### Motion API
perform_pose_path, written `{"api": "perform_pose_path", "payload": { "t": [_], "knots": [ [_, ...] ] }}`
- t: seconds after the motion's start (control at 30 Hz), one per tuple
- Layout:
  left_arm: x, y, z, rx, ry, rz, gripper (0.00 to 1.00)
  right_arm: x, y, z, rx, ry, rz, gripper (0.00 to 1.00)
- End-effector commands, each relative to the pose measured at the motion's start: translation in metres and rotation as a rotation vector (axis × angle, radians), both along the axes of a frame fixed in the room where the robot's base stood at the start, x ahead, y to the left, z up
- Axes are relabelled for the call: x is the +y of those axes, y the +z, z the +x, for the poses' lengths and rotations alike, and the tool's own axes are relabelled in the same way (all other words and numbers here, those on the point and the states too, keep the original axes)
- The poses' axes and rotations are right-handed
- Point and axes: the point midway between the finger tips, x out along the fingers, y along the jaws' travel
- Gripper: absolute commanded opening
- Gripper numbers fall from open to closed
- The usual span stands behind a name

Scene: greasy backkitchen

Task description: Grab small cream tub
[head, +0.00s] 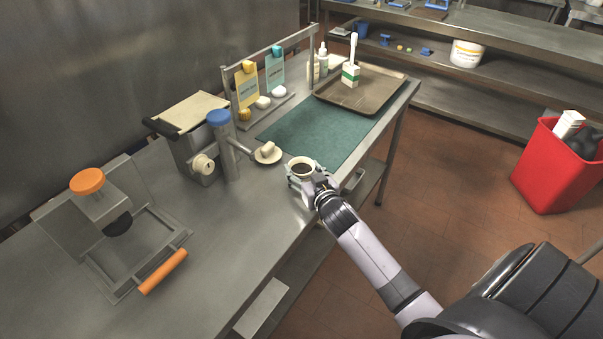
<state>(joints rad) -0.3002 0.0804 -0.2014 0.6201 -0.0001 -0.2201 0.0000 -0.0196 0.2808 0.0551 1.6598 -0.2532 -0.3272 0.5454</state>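The small cream tub (301,164) is round with a dark inside and stands upright near the front edge of the steel table, by the near corner of the green mat. My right gripper (304,178) is at the tub, with its fingers on either side of the tub's body. The near side of the tub is partly hidden by the gripper. Whether the fingers press on it or leave a small gap is too small to tell. I cannot tell whether the tub touches the table. My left gripper is not in view.
The green mat (318,128) is mostly bare. A brown tray (384,88) lies behind it. A red bin (545,170) stands at right.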

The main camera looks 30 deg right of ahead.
Motion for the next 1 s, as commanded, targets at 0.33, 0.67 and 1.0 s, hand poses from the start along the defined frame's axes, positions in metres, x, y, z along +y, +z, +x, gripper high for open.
{"api": "perform_pose_path", "payload": {
  "t": [0.33, 0.67, 1.0],
  "knots": [
    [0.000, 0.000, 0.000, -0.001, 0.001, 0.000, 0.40, 0.000, 0.000, 0.000, 0.000, 0.000, 0.000, 0.33],
    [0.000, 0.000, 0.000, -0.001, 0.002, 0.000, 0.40, 0.000, 0.001, 0.000, -0.001, 0.000, 0.000, 0.26],
    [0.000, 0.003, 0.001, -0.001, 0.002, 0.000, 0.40, 0.000, 0.033, 0.000, -0.005, 0.002, -0.003, 0.26]
  ]
}}
